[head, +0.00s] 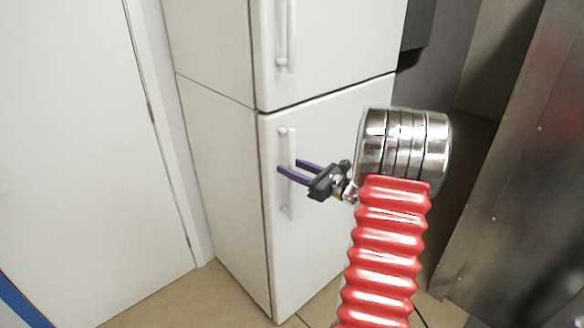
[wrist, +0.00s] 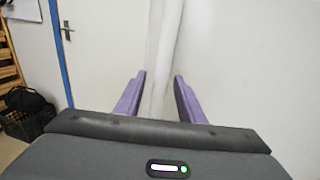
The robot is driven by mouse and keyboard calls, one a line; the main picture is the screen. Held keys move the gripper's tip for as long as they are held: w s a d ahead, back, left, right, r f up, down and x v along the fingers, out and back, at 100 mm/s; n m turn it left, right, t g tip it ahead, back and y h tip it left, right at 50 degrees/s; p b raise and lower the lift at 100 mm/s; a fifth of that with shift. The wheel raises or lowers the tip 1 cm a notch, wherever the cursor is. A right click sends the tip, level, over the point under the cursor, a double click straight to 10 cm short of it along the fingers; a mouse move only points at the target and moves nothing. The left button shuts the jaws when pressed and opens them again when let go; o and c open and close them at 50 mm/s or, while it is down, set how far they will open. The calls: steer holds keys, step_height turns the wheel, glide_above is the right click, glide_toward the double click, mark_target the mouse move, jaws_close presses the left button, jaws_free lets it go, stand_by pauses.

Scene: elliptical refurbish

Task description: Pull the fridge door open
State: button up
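A white fridge has an upper door (head: 335,35) and a lower door (head: 330,240), both shut. The lower door's white vertical handle (head: 287,200) is at its left edge. My gripper (head: 287,167) is at the upper part of this handle, with its purple fingers on either side of it and apart. In the wrist view, the handle (wrist: 160,65) runs upright between the two open fingers (wrist: 158,95). A gap shows on both sides of the handle. The upper door's handle (head: 287,35) is above my gripper.
A white door or wall panel (head: 85,130) stands left of the fridge. A grey metal panel (head: 525,170) stands to the right. Tiled floor (head: 165,295) shows in front. The wrist view shows a dark bag in a crate (wrist: 28,110) at the left.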

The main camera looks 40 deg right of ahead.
steer(key=shift+w, duration=0.15)
jaws_close()
stand_by(0.4)
